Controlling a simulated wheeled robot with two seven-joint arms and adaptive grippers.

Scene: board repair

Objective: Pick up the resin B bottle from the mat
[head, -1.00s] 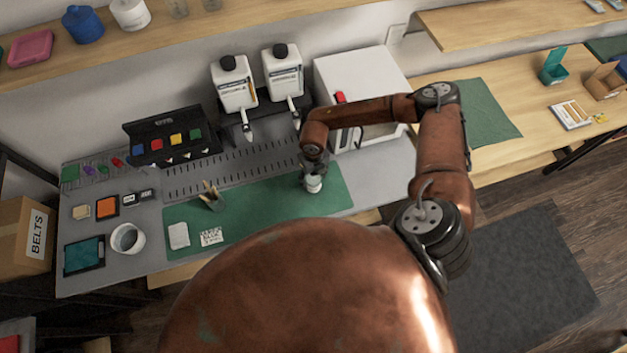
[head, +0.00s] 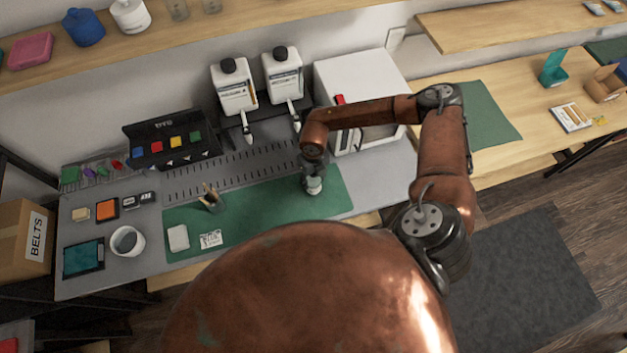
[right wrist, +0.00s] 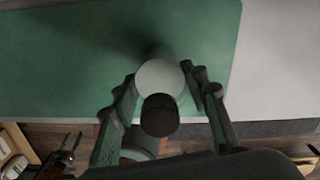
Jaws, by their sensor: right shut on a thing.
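A small white bottle (head: 314,186) with a dark cap is over the right part of the green mat (head: 270,205) in the head view. My right gripper (head: 312,178) is shut on it from above and hides its upper part. The right wrist view shows the bottle (right wrist: 160,78) between the two fingers of my right gripper (right wrist: 163,95), its dark cap toward the camera. No label on it can be read. I cannot tell whether its base touches the mat.
A pen cup (head: 213,202), a white pad (head: 178,238) and a printed card (head: 210,239) are on the mat's left part. Two large white bottles (head: 235,88) (head: 283,75) stand in a dispenser behind. A white box-shaped machine (head: 360,85) stands behind my right forearm.

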